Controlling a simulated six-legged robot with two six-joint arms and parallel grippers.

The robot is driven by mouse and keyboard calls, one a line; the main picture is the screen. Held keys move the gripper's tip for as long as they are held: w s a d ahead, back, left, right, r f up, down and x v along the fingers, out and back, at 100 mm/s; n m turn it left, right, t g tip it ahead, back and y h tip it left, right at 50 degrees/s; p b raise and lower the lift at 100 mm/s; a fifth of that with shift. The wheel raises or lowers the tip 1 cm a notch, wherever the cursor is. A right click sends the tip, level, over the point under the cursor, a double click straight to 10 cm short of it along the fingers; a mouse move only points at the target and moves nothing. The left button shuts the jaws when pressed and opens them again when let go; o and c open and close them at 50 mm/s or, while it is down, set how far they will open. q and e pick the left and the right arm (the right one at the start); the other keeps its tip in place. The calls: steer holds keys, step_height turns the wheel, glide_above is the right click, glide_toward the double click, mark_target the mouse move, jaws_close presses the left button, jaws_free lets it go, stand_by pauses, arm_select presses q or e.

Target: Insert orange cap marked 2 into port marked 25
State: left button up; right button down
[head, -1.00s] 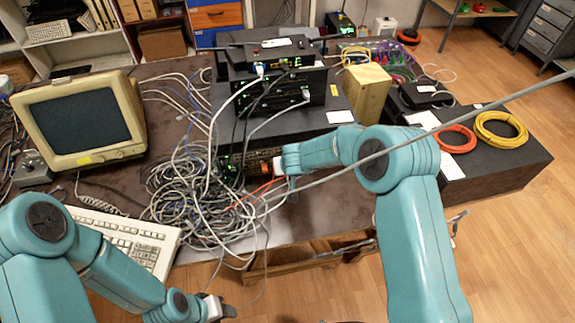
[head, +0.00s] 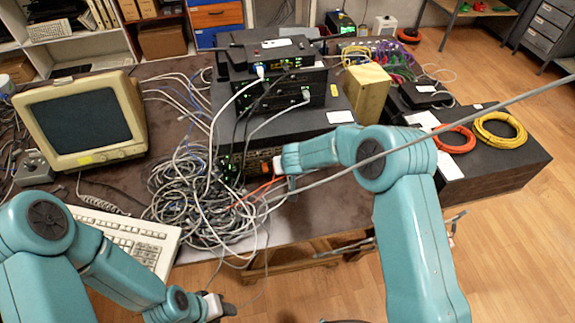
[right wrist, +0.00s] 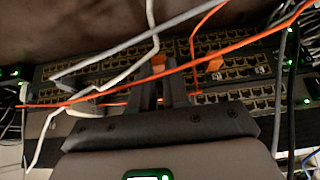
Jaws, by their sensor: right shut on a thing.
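My right gripper (head: 274,168) is at the front of the dark port panel (head: 257,162), beneath the stacked black devices. In the right wrist view its two fingers (right wrist: 161,88) are shut on an orange cap (right wrist: 159,61), whose far end is close against the panel's rows of ports (right wrist: 110,70). I cannot tell whether the cap is inside a port, and its mark and the port numbers are unreadable.
Orange cables (right wrist: 110,93) and pale cables (right wrist: 120,72) cross in front of the panel and fingers. A cable tangle (head: 195,195) lies left of my right gripper. A keyboard (head: 130,238) and monitor (head: 80,118) stand at left; a wooden block (head: 367,92) stands at right.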

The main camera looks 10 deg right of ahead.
steer(key=shift+w+p, duration=0.65)
steer(key=shift+p, duration=0.9)
stand_by(1.1)
steer(key=c, duration=1)
jaws_free()
steer(key=shift+c, duration=0.2)
steer(key=p+v, duration=0.1)
steer(key=v, duration=1.5)
steer(key=shift+p, duration=0.35)
